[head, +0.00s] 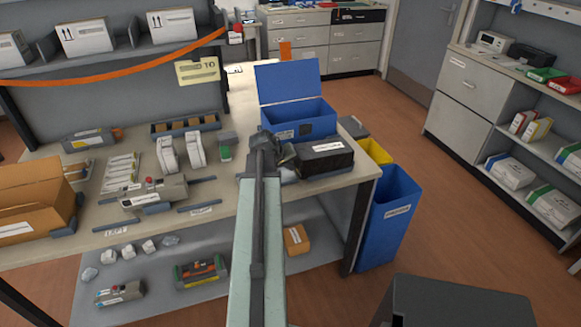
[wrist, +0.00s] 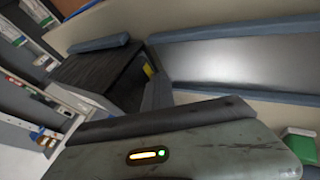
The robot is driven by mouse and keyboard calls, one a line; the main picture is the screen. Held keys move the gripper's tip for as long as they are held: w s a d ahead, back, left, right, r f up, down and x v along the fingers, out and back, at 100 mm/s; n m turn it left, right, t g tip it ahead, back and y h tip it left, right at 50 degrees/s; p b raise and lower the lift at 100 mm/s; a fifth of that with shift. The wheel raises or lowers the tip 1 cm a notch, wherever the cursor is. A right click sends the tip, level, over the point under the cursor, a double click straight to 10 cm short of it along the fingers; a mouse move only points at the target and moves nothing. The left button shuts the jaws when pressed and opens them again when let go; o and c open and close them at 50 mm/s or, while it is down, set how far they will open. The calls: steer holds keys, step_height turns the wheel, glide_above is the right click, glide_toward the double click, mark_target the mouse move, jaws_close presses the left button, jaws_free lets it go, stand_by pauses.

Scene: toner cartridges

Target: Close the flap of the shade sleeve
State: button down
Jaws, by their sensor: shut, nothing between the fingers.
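The shade sleeve (head: 326,157) is a black box with a white label, lying at the right end of the bench. In the wrist view the sleeve (wrist: 95,68) is tilted in the picture, with a dark open end facing right and something yellow showing at it. I cannot clearly make out the flap's edge or angle. My gripper (head: 270,148) is just left of the sleeve in the head view, shut and empty. Whether it touches the sleeve or flap cannot be told. Its fingertips are not clear in the wrist view.
A blue open-lidded box (head: 310,122) stands behind the sleeve. Blue-grey rails (wrist: 97,30) lie beside the sleeve. A blue bin (head: 390,225) and a yellow bin (head: 374,152) stand off the bench's right end. A grey printer-like unit (head: 155,195) lies to the left.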

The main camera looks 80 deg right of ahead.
steer(key=shift+s+r, duration=0.2)
steer(key=shift+r, duration=0.15)
steer(key=shift+w+a+f, duration=0.1)
steer(key=shift+w+a, duration=0.15)
steer(key=shift+w, duration=0.05)
steer(key=w+a, duration=0.1)
steer(key=w+a+r, duration=0.1)
steer(key=w, duration=0.1)
steer(key=shift+a+p, duration=0.25)
steer(key=shift+p, duration=0.15)
steer(key=p+v, duration=0.6)
steer(key=v, duration=0.2)
steer(key=shift+w+a+p, duration=0.3)
steer(key=shift+a+p, duration=0.1)
steer(key=shift+w+r, duration=0.1)
